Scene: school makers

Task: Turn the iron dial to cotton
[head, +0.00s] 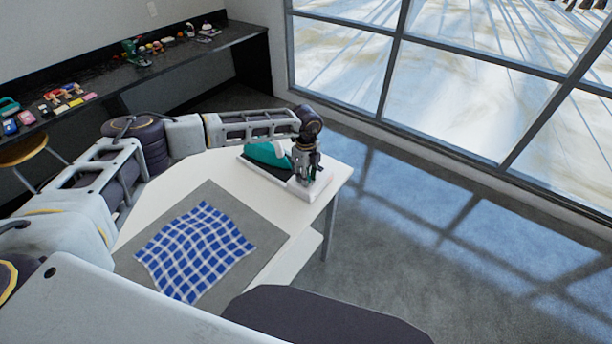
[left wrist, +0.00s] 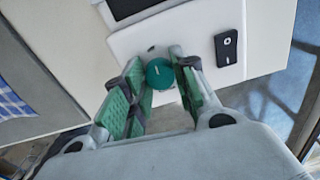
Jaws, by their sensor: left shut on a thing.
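The iron (head: 266,153), teal and white, lies on a white base (head: 304,188) at the far end of the white table. The round teal iron dial (left wrist: 160,74) shows on the white base in the left wrist view, with a small pale mark on its top. My left gripper (head: 309,178) points down over the base. Its green-padded fingers (left wrist: 161,80) are shut on the dial, one on each side. The dial is hidden behind the gripper in the head view. I cannot read any setting label. My right gripper is not in view.
A blue checked cloth (head: 195,250) lies on a grey mat (head: 262,229) on the near part of the table. A black switch-like part (left wrist: 227,48) sits beside the dial on the base. A dark counter with small items (head: 140,62) runs along the wall. Open floor lies right.

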